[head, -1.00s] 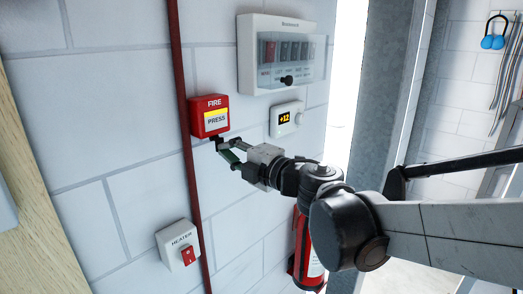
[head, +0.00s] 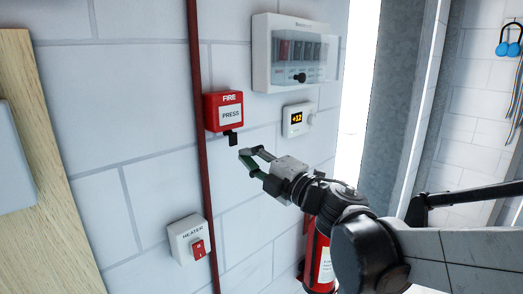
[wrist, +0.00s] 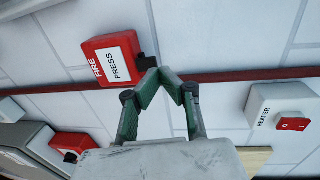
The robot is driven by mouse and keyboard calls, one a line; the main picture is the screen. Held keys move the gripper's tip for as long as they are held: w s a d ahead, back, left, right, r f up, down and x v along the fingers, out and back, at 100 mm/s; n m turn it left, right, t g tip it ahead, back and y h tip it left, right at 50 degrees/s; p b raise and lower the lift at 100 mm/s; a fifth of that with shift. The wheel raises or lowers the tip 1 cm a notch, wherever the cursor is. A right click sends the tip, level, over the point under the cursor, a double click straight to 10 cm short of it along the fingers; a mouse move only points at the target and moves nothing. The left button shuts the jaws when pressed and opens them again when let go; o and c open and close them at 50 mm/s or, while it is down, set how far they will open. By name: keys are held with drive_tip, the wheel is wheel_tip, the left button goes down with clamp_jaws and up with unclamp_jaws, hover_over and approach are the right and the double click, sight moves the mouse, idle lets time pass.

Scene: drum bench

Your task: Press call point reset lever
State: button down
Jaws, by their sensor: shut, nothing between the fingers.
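The red fire call point (head: 224,112) is on the white block wall, with a white PRESS panel on its front. Its black reset lever (head: 233,138) sticks out below the box. My gripper (head: 247,154) is shut and empty, with green-sided fingers. In the head view it is apart from the lever, below it and to the right. In the wrist view the fingertips (wrist: 167,73) meet just beside the lever.
A red pipe (head: 199,150) runs down the wall left of the call point. A heater switch (head: 188,240) is below, a thermostat (head: 298,119) to the right and a clear-covered breaker box (head: 293,55) above. A red extinguisher (head: 320,262) stands below my arm.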

drive_tip(key=s+d+f, duration=0.3)
drive_tip(key=s+d, duration=0.3)
drive_tip(key=d, duration=0.1)
drive_tip(key=shift+f+b, duration=0.4)
drive_tip(key=shift+b, duration=0.05)
drive_tip(key=w+d+m+t+h, duration=0.2)
drive_tip(key=d+m+t+h, duration=0.3)
drive_tip(key=d+m+h, duration=1.15)
drive_tip(key=s+d+f+m+g, duration=0.5)
drive_tip(key=s+d+f+m, duration=0.2)
drive_tip(key=f+m, duration=0.15)
drive_tip(key=s+a+f+m+g+y+b, duration=0.1)
drive_tip(key=s+a+f+m+g, duration=0.1)
drive_tip(key=s+f+g, duration=0.3)
drive_tip(key=s+a+f, duration=0.1)
drive_tip(key=s+f, duration=0.3)
drive_tip(key=s, duration=0.1)
drive_tip(key=shift+s+f+m+g+y, duration=0.2)
drive_tip(key=shift+f+m+g+y, duration=0.1)
drive_tip(key=shift+m+g+y, duration=0.1)
